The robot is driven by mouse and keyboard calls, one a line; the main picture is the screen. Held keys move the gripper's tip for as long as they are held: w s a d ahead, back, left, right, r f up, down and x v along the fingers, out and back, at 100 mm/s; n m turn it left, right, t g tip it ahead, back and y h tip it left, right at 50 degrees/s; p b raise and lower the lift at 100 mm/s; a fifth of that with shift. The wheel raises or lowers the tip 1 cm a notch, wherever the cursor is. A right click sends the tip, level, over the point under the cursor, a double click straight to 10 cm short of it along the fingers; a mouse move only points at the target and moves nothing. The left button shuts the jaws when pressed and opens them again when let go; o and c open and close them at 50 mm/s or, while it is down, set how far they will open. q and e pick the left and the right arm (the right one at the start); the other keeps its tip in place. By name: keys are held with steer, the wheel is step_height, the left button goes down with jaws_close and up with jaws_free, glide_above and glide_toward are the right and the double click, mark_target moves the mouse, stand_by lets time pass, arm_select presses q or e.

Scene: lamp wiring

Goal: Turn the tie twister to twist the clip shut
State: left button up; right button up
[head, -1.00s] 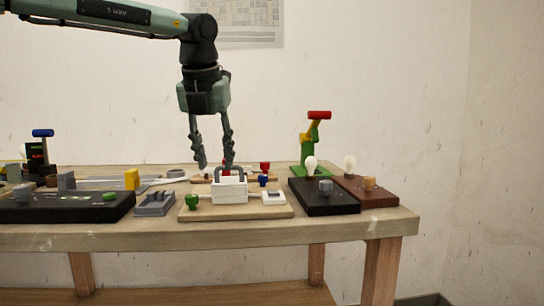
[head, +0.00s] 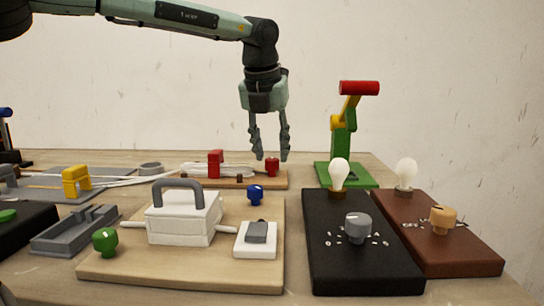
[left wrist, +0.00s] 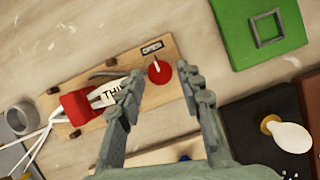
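The tie twister looks like a red knob (head: 272,167) at the right end of a low wooden board (head: 232,184). In the left wrist view the red knob (left wrist: 159,73) has a white pointer line directed toward a small label that seems to read OPEN. A red clip (head: 215,164) stands on the board over white cables; it also shows in the left wrist view (left wrist: 77,107). My left gripper (head: 271,156) points down over the knob, fingers apart. In the left wrist view its fingertips (left wrist: 160,74) lie on either side of the knob; contact cannot be told. My right gripper is out of view.
A green stand with a red-topped lamp arm (head: 343,140) is right of the board. Nearer are a white box with a grey handle (head: 184,220), a black dimmer board (head: 340,265) and a brown one (head: 465,260), each with a bulb. Cables run left.

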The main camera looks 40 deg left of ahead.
arm_select(q)
steer(key=shift+x, duration=0.8)
steer(key=shift+s, duration=0.15)
steer(key=shift+c, duration=0.6)
jaws_close()
